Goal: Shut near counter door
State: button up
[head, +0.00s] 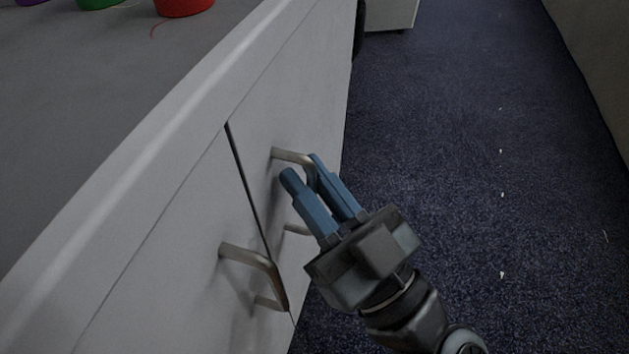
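The white counter has two doors side by side. The near door (165,265) is at lower left, with a bent metal handle (255,262). The far door (262,118) has a similar handle (288,154). The handle's bar passes behind or between the fingers, and contact is unclear. The fingers hide part of that handle.
The grey counter top (90,80) holds a red container (184,6) and a green one (98,3) at the back. Dark blue carpet (480,180) lies open to the right. A pale cabinet (392,14) stands farther back, and a wall (600,60) is at far right.

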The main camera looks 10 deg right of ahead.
jog(key=shift+o, duration=1)
jog(key=shift+a, duration=0.4)
jog(key=shift+s+f, duration=0.1)
jog(key=shift+s+d+f, duration=0.15)
jog(key=shift+s+f, duration=0.05)
jog(key=shift+s, duration=0.05)
jog(key=d+v, duration=0.1)
jog(key=v, duration=0.6)
jog(key=shift+w+r, duration=0.1)
